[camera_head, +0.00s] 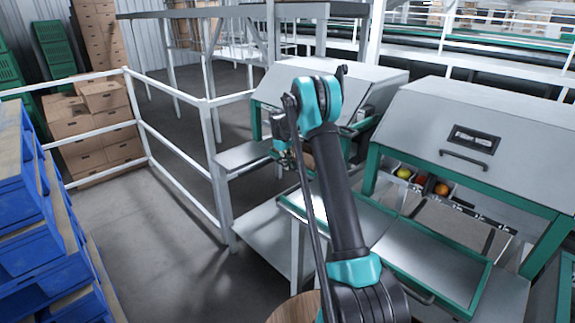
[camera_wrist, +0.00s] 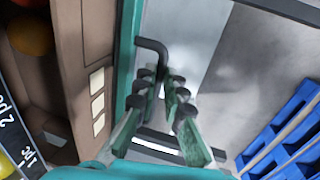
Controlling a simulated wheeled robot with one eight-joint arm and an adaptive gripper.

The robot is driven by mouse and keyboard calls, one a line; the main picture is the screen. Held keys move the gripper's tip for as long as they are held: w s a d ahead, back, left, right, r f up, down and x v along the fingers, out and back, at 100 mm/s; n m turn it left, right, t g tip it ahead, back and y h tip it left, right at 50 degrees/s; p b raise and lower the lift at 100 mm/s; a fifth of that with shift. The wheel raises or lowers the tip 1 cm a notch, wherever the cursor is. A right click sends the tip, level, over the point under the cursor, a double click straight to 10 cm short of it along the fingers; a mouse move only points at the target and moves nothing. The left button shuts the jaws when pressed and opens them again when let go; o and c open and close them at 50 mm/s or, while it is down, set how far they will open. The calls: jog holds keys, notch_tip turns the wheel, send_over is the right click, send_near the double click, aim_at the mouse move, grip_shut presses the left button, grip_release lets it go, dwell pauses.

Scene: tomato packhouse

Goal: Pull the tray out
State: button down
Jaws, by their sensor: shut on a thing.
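My gripper (camera_wrist: 168,85) is shut on a dark bent handle (camera_wrist: 150,46) in the wrist view. The handle stands out from a teal edge (camera_wrist: 126,45), which appears to be the tray's front. Brown panelling (camera_wrist: 88,40) with pale labels lies left of this edge. In the head view my gripper (camera_head: 284,150) is at the left grey machine (camera_head: 330,86), just under its sloped hood. My arm hides much of this machine's front, so how far the tray is out cannot be told.
A second grey machine (camera_head: 485,120) at right has a teal-framed tray (camera_head: 435,262) below it. Blue crates (camera_head: 20,215) stand at left; some show in the wrist view (camera_wrist: 285,135). A white railing (camera_head: 180,152) bounds the open floor (camera_head: 150,235).

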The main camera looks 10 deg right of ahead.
jog(key=s+a, duration=1.2)
jog(key=a, duration=0.5)
jog(key=shift+s+a, duration=0.15)
jog(key=shift+s, duration=0.15)
jog(key=c, duration=1.6)
grip_release()
notch_tip(320, 180, up, 12)
jog(key=s+a, duration=0.1)
jog(key=a, duration=0.1)
jog(key=shift+s, duration=0.15)
jog(key=shift+d+f, duration=0.1)
